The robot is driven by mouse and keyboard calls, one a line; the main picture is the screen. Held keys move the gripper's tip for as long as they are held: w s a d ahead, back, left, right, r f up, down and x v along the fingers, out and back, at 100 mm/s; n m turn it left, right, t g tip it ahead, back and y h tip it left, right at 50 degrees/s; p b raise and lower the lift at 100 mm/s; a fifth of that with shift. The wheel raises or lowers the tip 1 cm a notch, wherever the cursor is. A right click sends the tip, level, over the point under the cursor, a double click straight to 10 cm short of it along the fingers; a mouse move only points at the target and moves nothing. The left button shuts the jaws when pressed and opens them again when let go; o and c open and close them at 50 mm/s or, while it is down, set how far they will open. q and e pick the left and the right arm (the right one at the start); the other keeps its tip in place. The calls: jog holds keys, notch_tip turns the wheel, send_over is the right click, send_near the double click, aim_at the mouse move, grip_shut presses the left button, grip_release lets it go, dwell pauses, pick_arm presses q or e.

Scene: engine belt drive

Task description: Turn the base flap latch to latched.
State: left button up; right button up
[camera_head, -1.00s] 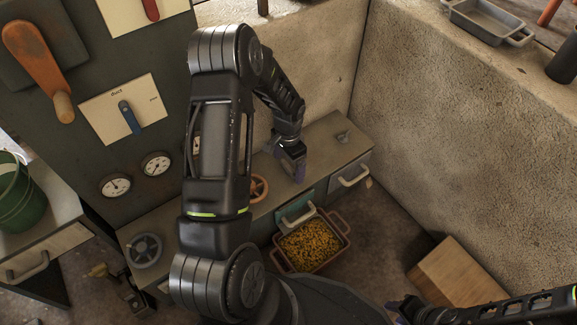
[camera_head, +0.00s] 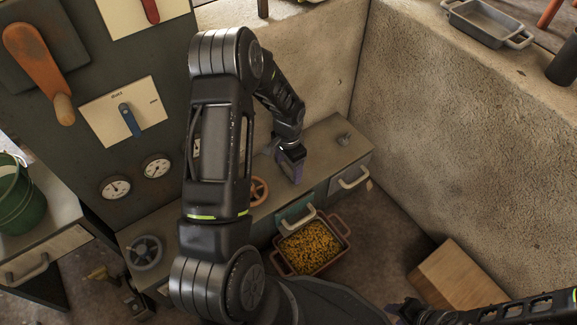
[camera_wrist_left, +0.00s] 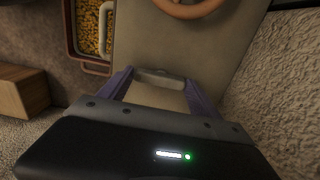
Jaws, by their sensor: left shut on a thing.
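The base flap latch appears to be the small grey bar (camera_wrist_left: 160,76) on the bench top, seen between the fingertips in the left wrist view. My left gripper (camera_head: 291,165) is over the bench top, and it also shows in the left wrist view (camera_wrist_left: 160,86). Its purple fingers stand at the two ends of the bar and are shut on it. In the head view the fingers hide the bar. The latch's end marks cannot be made out. My right gripper (camera_head: 402,309) is low at the right, dark and partly seen, away from the bench.
An orange-brown handwheel (camera_head: 258,190) and a dark handwheel (camera_head: 146,252) are on the bench. A small grey fitting (camera_head: 343,139) stands behind my left gripper. A bin of yellow bits (camera_head: 309,247) is in front. Rough walls (camera_head: 455,120) rise at the right; a wooden box (camera_head: 462,275) lies below.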

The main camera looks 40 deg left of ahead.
pick_arm(q)
jog(key=shift+n, duration=0.4)
jog(key=shift+c, duration=0.5)
jog(key=n+p, duration=0.1)
jog(key=n, duration=0.2)
jog(key=shift+r, duration=0.1)
jog(key=n+p, duration=0.1)
jog(key=n, duration=0.4)
jog(key=n+p, duration=0.1)
jog(key=n, duration=0.3)
jog(key=shift+p, duration=0.35)
jog(key=shift+n+p, duration=0.7)
jog(key=shift+n, duration=1.8)
jog(key=o, duration=1.4)
